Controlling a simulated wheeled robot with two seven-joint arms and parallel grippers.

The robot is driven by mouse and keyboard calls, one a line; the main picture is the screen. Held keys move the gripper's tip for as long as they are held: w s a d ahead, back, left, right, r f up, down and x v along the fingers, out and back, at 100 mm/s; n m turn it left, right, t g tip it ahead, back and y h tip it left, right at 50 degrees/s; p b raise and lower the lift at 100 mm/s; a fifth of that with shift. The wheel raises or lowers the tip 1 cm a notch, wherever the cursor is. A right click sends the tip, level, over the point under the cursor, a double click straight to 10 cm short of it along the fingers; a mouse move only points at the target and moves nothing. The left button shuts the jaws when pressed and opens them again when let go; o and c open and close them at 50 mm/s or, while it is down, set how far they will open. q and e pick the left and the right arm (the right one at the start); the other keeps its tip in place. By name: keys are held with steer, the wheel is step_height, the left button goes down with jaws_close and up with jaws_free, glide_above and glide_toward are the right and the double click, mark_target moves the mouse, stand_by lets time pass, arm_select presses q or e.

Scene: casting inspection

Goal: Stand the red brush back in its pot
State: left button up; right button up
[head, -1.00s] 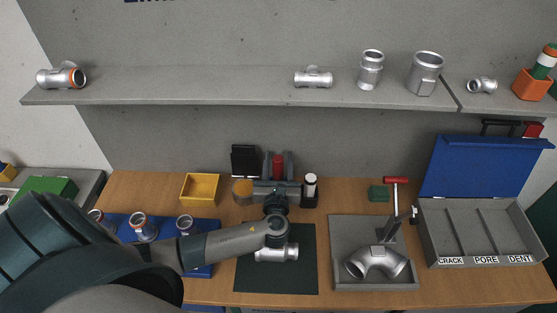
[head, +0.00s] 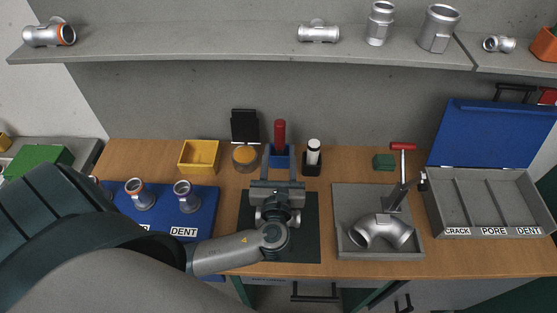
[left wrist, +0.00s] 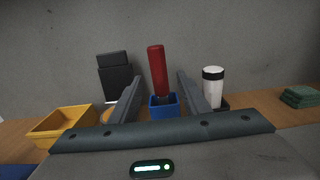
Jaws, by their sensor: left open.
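The red brush (head: 280,132) stands upright in its blue pot (head: 283,160) at the back of the table. Both also show in the left wrist view, the brush handle (left wrist: 157,68) above the pot (left wrist: 164,110). My left gripper (head: 279,163) is open in front of them. In the left wrist view its two fingers point toward the pot, one on each side of the brush, with clear gaps to the handle. The brush's lower end is hidden inside the pot. My right gripper is not in view.
A yellow bin (head: 199,157) and an amber round jar (head: 245,158) stand left of the pot. A white bottle with a black cap (head: 313,152) stands close on its right. A metal casting (head: 262,216) lies on the dark mat (head: 300,245) below my gripper.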

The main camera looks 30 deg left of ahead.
arm_select(q)
steer(key=b+v, duration=0.1)
steer(key=v, duration=0.5)
steer(key=shift+s, duration=0.15)
steer(key=shift+r, duration=0.1)
